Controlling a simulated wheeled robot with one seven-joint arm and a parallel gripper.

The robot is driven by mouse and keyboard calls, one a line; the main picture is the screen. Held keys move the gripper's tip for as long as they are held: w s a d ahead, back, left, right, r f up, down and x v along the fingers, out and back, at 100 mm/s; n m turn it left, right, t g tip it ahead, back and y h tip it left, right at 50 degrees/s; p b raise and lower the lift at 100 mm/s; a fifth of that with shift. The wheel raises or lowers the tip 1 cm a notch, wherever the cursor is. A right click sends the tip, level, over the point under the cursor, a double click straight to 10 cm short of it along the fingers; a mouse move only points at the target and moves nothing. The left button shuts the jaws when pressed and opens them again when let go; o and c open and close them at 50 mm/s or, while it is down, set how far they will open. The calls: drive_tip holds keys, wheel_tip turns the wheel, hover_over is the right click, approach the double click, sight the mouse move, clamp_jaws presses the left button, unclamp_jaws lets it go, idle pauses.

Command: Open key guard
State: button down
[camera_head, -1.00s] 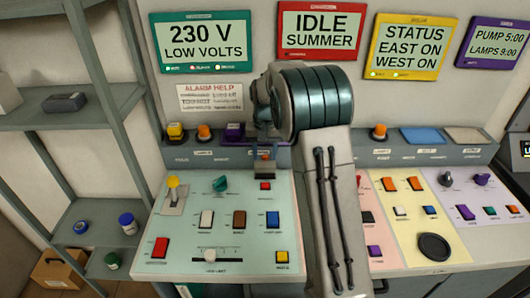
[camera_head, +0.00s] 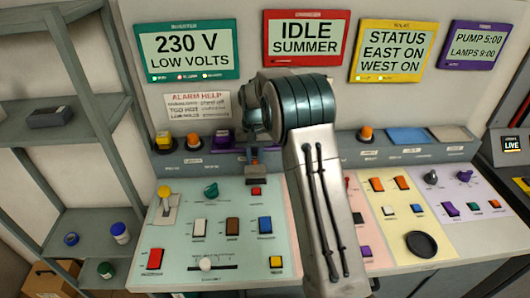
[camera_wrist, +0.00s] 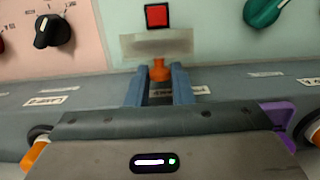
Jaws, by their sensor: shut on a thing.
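My gripper (camera_head: 254,156) is at the back edge of the pale green panel. In the wrist view its two blue fingers (camera_wrist: 160,88) are shut on a small orange tab (camera_wrist: 160,68). A pale, see-through strip, seemingly the key guard (camera_wrist: 157,44), lies between this tab and a square red key (camera_wrist: 157,16). The red key shows uncovered in the wrist view, and also in the head view (camera_head: 256,191), just in front of the gripper. The join between tab and guard is too small to make out.
A green knob (camera_head: 211,190), a yellow-topped lever (camera_head: 165,192) and several coloured rocker switches share the panel. My arm covers part of the pink panel.

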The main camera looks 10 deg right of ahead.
drive_tip(key=shift+w+d+b, duration=0.2)
drive_tip(key=shift+w+b, duration=0.1)
drive_tip(key=shift+w+a, duration=0.1)
drive_tip(key=shift+w, duration=0.15)
drive_tip(key=c, duration=1.3)
unclamp_jaws()
drive_tip(key=shift+f, duration=0.1)
drive_tip(key=r, duration=0.4)
drive_tip(key=w+r, duration=0.1)
drive_tip(key=r, duration=0.4)
drive_tip(key=r+b, duration=0.1)
drive_tip(key=r, duration=0.3)
drive_tip(key=shift+w+r, duration=0.25)
drive_tip(key=shift+r, duration=0.15)
